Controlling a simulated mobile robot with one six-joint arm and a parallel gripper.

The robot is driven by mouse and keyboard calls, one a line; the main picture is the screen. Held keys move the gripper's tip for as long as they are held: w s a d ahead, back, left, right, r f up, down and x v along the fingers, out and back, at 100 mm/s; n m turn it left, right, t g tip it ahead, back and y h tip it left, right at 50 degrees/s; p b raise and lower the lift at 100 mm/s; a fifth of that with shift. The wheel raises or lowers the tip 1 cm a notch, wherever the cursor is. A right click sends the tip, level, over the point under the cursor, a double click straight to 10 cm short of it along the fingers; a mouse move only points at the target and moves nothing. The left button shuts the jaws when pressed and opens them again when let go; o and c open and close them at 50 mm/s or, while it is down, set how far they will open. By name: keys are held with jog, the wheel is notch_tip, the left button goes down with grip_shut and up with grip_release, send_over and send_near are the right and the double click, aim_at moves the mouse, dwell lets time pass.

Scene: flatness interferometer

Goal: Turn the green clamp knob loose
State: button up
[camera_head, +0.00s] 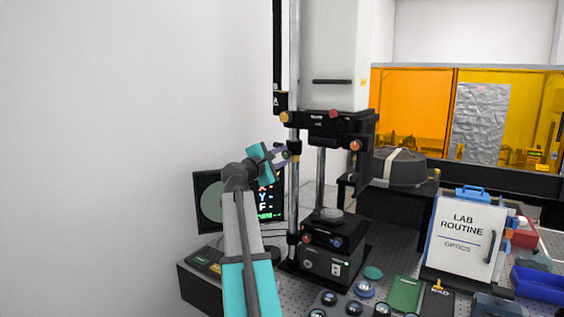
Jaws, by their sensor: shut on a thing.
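My gripper (284,156) is at the left side of the tall instrument's front post (294,190), at the height of a dark collar (295,147) on that post. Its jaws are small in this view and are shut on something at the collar. I cannot make out the green clamp knob itself; the jaws and wrist cover the spot where they grip. My arm reaches up from the bottom of the picture, in front of the monitor.
A monitor (209,190) stands behind my arm. The instrument's black base (325,262) carries a round stage. Several small round parts, a green box (405,294) and a "LAB ROUTINE" board (464,240) are at the lower right. A white wall is at left.

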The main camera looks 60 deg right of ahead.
jog(key=m+b, duration=0.1)
jog(key=b, duration=0.1)
jog(key=m+b, duration=0.2)
jog(key=b, duration=0.1)
jog(key=shift+d+f+m, duration=0.1)
jog(key=shift+f+m, duration=0.1)
jog(key=shift+m, duration=0.1)
jog(key=m+b, duration=0.4)
jog(key=b, duration=0.1)
jog(key=shift+b, duration=0.4)
jog(key=m+b, duration=0.4)
jog(key=b, duration=0.1)
jog(key=m+b, duration=0.4)
jog(key=shift+r+b, duration=0.2)
jog(key=shift+b, duration=0.1)
jog(key=shift+m, duration=0.3)
jog(key=o, duration=1)
jog(key=shift+o, duration=0.2)
